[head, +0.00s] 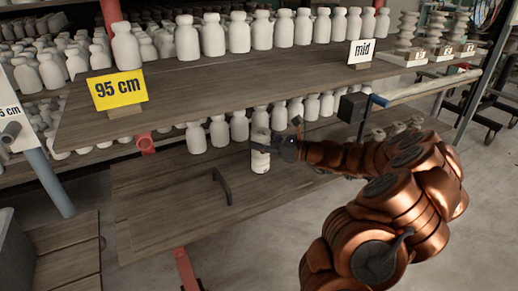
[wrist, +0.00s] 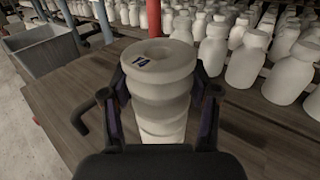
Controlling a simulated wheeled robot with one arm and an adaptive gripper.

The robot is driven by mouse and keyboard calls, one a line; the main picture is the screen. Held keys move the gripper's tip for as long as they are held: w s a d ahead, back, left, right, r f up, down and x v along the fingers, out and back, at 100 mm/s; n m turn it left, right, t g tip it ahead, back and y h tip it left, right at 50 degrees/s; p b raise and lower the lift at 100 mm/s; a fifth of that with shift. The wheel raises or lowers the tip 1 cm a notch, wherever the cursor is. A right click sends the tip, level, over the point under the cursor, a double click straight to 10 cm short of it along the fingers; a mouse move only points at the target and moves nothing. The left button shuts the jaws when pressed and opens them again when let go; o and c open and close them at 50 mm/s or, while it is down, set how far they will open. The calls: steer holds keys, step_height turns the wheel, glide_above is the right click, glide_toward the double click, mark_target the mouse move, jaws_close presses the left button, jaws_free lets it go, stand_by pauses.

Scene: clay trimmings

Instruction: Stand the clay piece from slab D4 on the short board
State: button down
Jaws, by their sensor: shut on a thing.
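My gripper (head: 268,148) is shut on a pale, ribbed clay piece (head: 260,158), which also fills the middle of the wrist view (wrist: 160,88). The piece is upright, with a finger on each side. A small dark mark on its top is too unclear to read. It is over the lower wooden board (head: 185,193), near its back; I cannot tell whether its base touches the wood. A dark handle-shaped bar (head: 222,186) stands on this board to the left of the piece. I cannot tell which board is the short one.
White bottles stand in a row behind the piece (head: 219,131), close by. An upper shelf (head: 220,80) above bears more bottles, a yellow "95 cm" sign (head: 117,89) and a "mid" sign (head: 362,51). The lower board's front left is clear. A grey bin (wrist: 42,48) stands beyond.

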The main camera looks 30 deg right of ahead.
steer(key=w+f+b, duration=0.1)
steer(key=f, duration=0.1)
steer(key=w+d+f+b, duration=0.1)
steer(key=shift+w+f+b, duration=0.3)
steer(key=shift+f, duration=0.1)
steer(key=shift+r, duration=0.1)
steer(key=shift+c, duration=1.4)
jaws_free()
